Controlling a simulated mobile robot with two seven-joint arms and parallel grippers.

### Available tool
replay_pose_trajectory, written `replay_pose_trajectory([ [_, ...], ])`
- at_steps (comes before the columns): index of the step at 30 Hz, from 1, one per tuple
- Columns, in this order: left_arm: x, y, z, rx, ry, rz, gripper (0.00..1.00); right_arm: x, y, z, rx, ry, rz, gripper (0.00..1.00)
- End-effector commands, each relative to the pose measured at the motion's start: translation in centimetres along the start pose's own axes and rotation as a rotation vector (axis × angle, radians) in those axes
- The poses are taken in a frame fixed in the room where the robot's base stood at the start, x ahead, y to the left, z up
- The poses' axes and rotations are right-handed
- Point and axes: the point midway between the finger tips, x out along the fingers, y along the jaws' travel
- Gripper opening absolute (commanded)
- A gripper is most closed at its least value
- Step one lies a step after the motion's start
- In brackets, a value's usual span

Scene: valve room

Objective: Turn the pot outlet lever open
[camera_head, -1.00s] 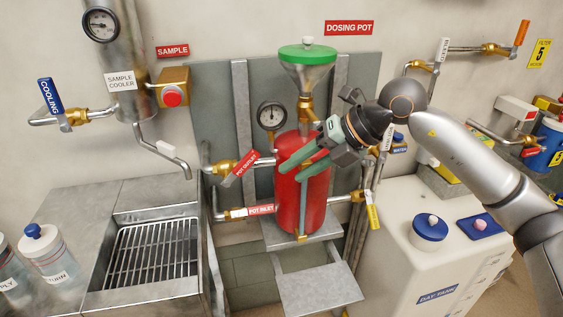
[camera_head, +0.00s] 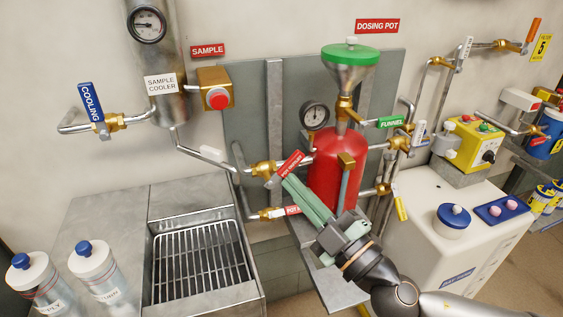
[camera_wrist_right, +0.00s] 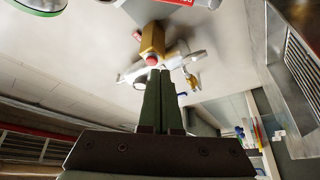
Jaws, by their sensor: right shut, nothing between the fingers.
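The red pot outlet lever (camera_head: 290,164) sits on a brass valve (camera_head: 263,168) left of the red dosing pot (camera_head: 340,165). It slants up to the right. My right gripper (camera_head: 287,181) reaches up from below with its green fingers shut and empty. The fingertips are just below the lever; whether they touch it I cannot tell. In the right wrist view the shut fingers (camera_wrist_right: 160,74) point toward a brass block with a red button (camera_wrist_right: 152,52), and I cannot make out the lever there. My left gripper is not in view.
The pot inlet lever (camera_head: 292,210) is below, partly hidden by my gripper. The green funnel lever (camera_head: 391,122) and pipes are right of the pot. A pressure gauge (camera_head: 315,114) is above the outlet valve. A sink with a grate (camera_head: 202,262) is at lower left.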

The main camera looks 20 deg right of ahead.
Motion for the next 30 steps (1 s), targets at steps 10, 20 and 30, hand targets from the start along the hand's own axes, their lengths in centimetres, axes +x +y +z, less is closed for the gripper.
replay_pose_trajectory([
  [10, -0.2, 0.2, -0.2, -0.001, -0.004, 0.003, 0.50, -0.5, 0.3, 2.0, 0.057, -0.126, 0.038, 0.00],
  [20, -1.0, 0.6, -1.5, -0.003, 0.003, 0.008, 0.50, 4.4, 0.6, 2.4, 0.054, -0.122, 0.038, 0.00],
  [30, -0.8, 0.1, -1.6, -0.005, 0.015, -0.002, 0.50, 7.9, 0.1, 4.6, 0.048, -0.127, 0.033, 0.00],
])
